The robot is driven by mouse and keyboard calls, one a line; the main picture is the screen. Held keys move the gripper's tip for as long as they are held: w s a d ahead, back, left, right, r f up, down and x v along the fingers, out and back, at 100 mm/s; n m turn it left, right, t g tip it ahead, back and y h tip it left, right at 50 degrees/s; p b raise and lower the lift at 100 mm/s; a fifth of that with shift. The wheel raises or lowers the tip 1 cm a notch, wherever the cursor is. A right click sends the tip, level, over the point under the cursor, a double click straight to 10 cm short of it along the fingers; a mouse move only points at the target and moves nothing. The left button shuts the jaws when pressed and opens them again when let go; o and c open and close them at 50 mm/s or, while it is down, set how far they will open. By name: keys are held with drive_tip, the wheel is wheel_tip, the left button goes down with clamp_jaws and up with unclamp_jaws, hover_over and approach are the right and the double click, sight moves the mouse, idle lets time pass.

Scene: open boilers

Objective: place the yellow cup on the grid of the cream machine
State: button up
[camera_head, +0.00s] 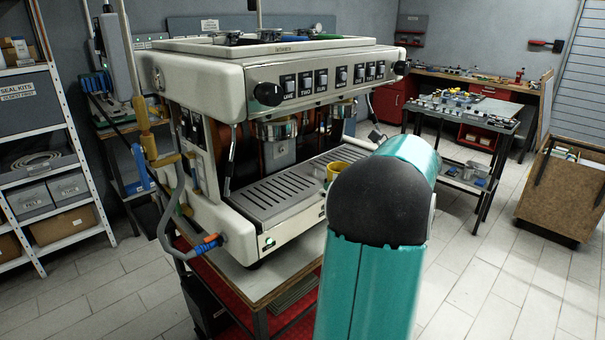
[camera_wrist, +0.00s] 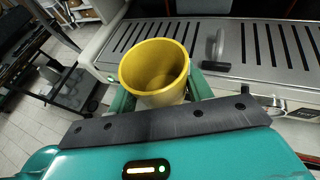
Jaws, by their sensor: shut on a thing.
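The yellow cup (camera_head: 338,167) shows at the right part of the cream machine's front, partly hidden by my teal arm. In the wrist view the cup (camera_wrist: 155,72) is upright or nearly so, with its open mouth facing up and looking empty. My gripper (camera_wrist: 160,90) is shut on it, with one green finger on each side. The cream machine (camera_head: 230,85) has a slotted grid (camera_head: 275,190) under its group heads. In the wrist view the grid (camera_wrist: 270,48) lies behind and right of the cup. I cannot tell whether the cup touches it.
A small object with a black handle (camera_wrist: 215,68) is over the grid, right of the cup. A grey hose (camera_head: 175,215) hangs at the machine's left front. A shelf rack (camera_head: 45,150) stands left, a small dark table (camera_head: 470,115) behind right.

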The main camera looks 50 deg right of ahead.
drive_tip(key=shift+s+r, duration=0.15)
hover_over(278, 187)
drive_tip(key=s, duration=0.1)
drive_tip(key=shift+s+d, duration=0.1)
drive_tip(key=shift+d, duration=0.15)
drive_tip(key=shift+x, duration=0.8)
drive_tip(key=shift+s+f, duration=0.1)
drive_tip(key=shift+f, duration=1.4)
drive_tip(key=shift+f, duration=0.2)
drive_tip(key=o, duration=1)
drive_tip(key=shift+c, duration=0.2)
drive_tip(key=shift+r, duration=0.25)
drive_tip(key=v, duration=1.2)
